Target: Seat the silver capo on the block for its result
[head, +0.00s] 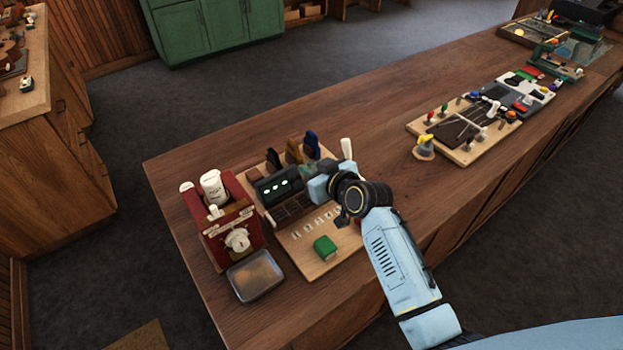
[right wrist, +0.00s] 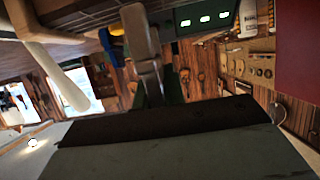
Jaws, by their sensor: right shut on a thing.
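My right gripper (head: 318,187) is over the back right of the pale board, at the right end of the dark fretted block (head: 292,206). It is shut on a grey, silver-looking piece, which I take as the silver capo (right wrist: 143,40); it stands up beyond the dark finger pad in the right wrist view. In the head view the gripper mostly hides the capo, and I cannot tell whether it touches the block. A display (head: 278,184) with three green lights stands behind the block. My left gripper is not in view.
Black (head: 272,158), brown (head: 294,151) and blue (head: 311,145) capos stand behind the display. A white post (head: 346,148) rises close behind my gripper. A green box (head: 325,247) sits on the board's front. A red device (head: 222,218) and metal tray (head: 256,275) are left.

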